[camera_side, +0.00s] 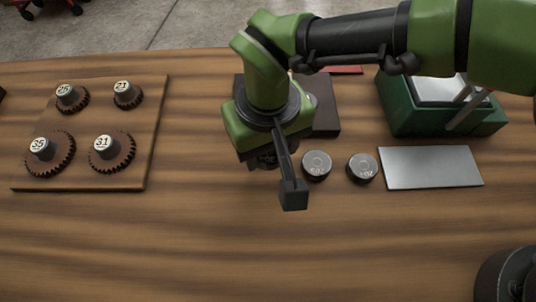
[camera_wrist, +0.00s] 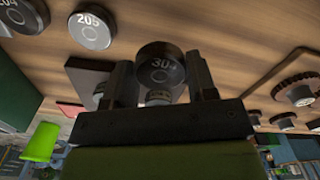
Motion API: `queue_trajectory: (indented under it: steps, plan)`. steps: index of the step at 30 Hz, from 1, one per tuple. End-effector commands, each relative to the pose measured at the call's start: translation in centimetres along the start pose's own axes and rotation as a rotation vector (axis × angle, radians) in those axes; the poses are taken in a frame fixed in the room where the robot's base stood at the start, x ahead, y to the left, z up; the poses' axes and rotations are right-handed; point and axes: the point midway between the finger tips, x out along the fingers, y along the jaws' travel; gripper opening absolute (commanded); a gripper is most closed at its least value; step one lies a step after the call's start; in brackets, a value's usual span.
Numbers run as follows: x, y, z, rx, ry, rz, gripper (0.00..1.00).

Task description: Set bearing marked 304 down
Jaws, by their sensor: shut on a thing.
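The bearing marked 304 (camera_wrist: 158,66) is a dark, round piece with its number on the face. In the wrist view it sits between the two fingers of my gripper (camera_wrist: 161,78), which is shut on it. In the side view my gripper (camera_side: 280,186) is low over the middle of the wooden table, left of two other bearings, and hides most or all of the held bearing. I cannot tell whether the held bearing touches the table.
Two grey bearings (camera_side: 317,165) (camera_side: 362,168) stand close on the right; one reads 205 (camera_wrist: 90,28) in the wrist view. Beyond are a metal plate (camera_side: 430,168), a green box (camera_side: 398,117) and a dark block (camera_side: 325,110). A gear board (camera_side: 85,117) lies left.

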Motion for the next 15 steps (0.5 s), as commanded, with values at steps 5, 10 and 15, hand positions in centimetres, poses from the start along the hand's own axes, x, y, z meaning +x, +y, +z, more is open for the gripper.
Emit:
queue_trajectory:
  steps: [5,10,15]
  plan:
    - [-3.4,-0.1,-0.1,-0.001,0.003,-0.002,0.23]
    - [-4.8,0.0,0.0,-0.001,0.0,-0.001,0.23]
    - [-5.2,0.8,-0.4,0.016,0.0,0.0,0.23]
